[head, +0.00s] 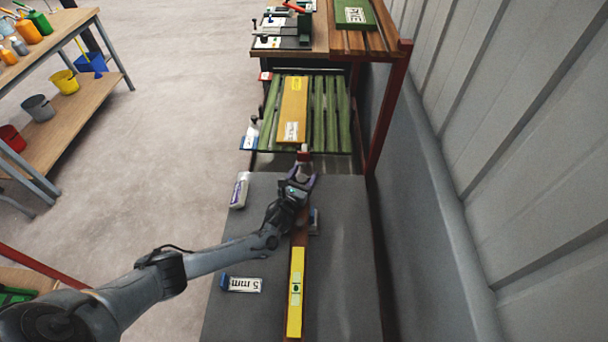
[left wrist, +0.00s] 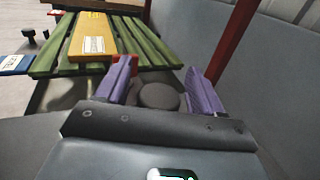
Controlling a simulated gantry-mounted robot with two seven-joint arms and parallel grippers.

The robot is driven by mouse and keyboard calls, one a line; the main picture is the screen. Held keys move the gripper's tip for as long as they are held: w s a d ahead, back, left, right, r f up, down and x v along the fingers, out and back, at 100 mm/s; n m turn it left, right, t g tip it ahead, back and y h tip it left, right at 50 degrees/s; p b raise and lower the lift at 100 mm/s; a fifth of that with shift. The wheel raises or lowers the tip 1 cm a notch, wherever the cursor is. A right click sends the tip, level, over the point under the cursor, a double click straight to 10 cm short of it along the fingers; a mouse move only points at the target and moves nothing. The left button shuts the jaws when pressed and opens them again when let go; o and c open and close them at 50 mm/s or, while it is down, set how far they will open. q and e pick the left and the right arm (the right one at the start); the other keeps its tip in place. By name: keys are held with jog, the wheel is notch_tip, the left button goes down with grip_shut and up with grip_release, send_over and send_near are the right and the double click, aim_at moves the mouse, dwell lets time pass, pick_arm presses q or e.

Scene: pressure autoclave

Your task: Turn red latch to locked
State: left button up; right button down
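My left gripper (head: 301,181) is open above the far end of the dark grey surface, its purple fingers spread and pointing away. In the left wrist view the gripper (left wrist: 160,84) has a dark round knob (left wrist: 159,96) showing between its fingers; contact cannot be told. A small red piece (head: 304,154) lies just beyond the fingertips. It also shows in the left wrist view (left wrist: 131,61), partly behind the left finger. It may be the red latch, but its shape and position are unclear. No lock marking is readable. My right gripper is not in view.
Beyond lie green slats (head: 332,110) with a yellow block (head: 293,106). A red post (head: 388,110) and grey wall (head: 470,170) stand at right.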

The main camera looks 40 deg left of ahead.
pick_arm(q)
jog(key=shift+r, duration=0.1)
notch_tip(320, 180, up, 4)
jog(key=shift+r+p, duration=0.2)
jog(key=shift+p, duration=0.45)
jog(key=d+r, duration=0.6)
jog(key=d, duration=0.5)
jog(key=shift+d+r+p, duration=0.2)
jog(key=shift+d+p, duration=0.15)
jog(key=shift+c, duration=0.3)
